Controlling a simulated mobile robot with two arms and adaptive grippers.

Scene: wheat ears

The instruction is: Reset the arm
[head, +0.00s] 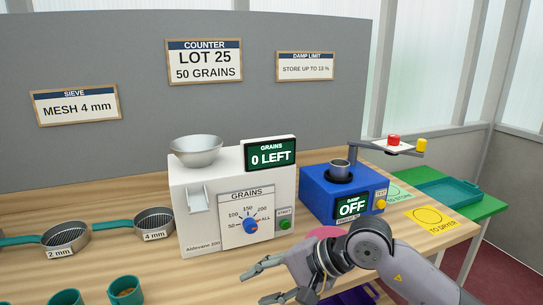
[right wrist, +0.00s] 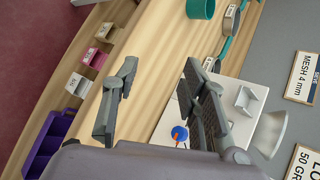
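My right gripper (head: 260,283) reaches in from the lower right in the head view, in front of the white grain counter (head: 195,240). Its fingers are spread apart with nothing between them. In the right wrist view the same gripper (right wrist: 158,82) shows two separated fingers with bare wooden table between and beyond them. The counter also shows there (right wrist: 232,130), partly hidden behind one finger. My left arm and gripper do not show in either view.
The blue damp meter (head: 318,202) reads OFF and stands behind my right forearm. Two sieves (head: 66,235) and teal cups (head: 125,291) are at the left. A green table (head: 480,207) with a teal tray (head: 452,190) is at the right. A purple bin (right wrist: 50,145) shows in the wrist view.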

